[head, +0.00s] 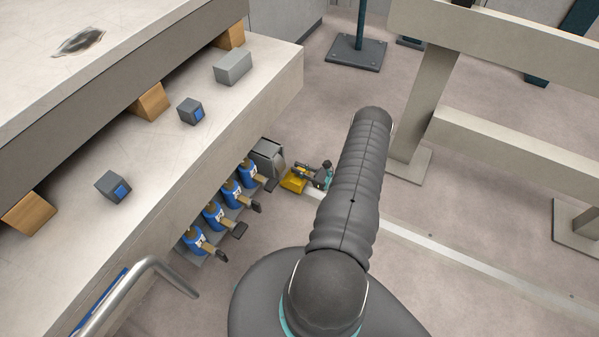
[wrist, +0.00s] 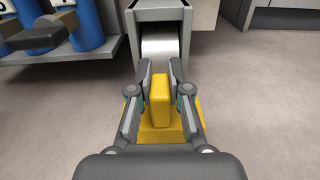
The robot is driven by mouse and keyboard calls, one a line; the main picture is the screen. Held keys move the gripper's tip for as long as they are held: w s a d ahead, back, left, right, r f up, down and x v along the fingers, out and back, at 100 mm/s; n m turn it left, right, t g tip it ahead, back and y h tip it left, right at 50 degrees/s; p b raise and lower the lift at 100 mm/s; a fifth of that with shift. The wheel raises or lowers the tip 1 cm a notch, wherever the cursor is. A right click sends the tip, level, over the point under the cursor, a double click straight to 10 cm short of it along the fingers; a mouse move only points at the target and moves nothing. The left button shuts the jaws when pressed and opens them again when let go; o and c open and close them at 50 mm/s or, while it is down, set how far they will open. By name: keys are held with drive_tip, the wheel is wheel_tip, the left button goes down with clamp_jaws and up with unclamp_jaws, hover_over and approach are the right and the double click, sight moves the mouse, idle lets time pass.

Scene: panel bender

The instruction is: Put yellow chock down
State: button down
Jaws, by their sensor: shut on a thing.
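The yellow chock (head: 292,181) is low near the floor, at the far end of my arm in the head view. In the wrist view the yellow chock (wrist: 160,100) has an upright middle part between my fingers and a wider base below it. My gripper (wrist: 160,84) is shut on that upright part, one finger on each side. In the head view my gripper (head: 306,172) reaches the chock from the right. I cannot tell whether the chock's base touches the floor.
A grey box-like unit with an open front (wrist: 160,30) stands just beyond the chock. Blue pedal units (head: 213,220) line the machine's base on the left. A beige rail frame (head: 500,145) stands at the right. Grey floor is clear around the chock's right side.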

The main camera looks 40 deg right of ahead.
drive_tip(key=shift+f, duration=0.95)
drive_tip(key=shift+f+b, duration=0.25)
drive_tip(key=shift+b, duration=0.1)
drive_tip(key=c, duration=1.1)
unclamp_jaws()
drive_tip(key=shift+r, duration=0.1)
